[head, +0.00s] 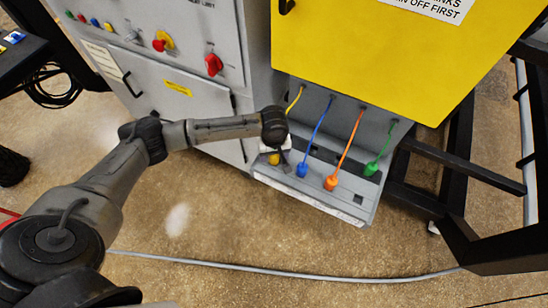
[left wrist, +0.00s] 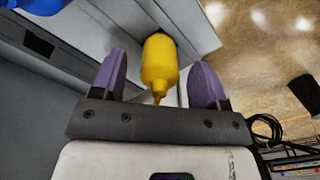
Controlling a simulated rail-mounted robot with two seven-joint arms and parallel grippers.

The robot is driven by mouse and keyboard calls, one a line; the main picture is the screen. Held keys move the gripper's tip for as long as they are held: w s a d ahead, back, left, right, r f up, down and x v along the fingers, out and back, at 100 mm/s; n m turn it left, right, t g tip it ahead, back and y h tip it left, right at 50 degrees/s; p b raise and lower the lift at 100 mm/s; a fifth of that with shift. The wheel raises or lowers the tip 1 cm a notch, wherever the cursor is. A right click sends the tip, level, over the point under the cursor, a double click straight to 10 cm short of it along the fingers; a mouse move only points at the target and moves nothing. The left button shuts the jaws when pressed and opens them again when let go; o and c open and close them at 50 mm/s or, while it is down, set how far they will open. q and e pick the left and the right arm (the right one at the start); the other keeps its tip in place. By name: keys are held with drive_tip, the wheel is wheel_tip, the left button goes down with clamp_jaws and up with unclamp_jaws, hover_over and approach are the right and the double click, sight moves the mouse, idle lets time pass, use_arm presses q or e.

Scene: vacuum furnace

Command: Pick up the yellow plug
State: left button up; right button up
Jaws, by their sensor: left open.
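The yellow plug (head: 274,159) is at the left end of a row of plugs on the grey panel below the yellow door. Its yellow cable rises behind my left wrist. My left gripper (head: 283,152) is at this plug and partly hides it in the head view. In the left wrist view, the yellow plug (left wrist: 160,62) stands between the two purple fingers of my open left gripper (left wrist: 160,83). A gap shows on each side of it. My right gripper is out of view.
Blue (head: 302,170), orange (head: 331,183) and green (head: 371,168) plugs with cables stand to the right of the yellow one. The yellow door (head: 385,60) overhangs the panel. A black frame (head: 455,180) is at the right. A grey cable (head: 290,272) crosses the open floor.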

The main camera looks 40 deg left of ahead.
use_arm(q)
drive_tip(key=shift+f, duration=1.25)
drive_tip(key=c, duration=1)
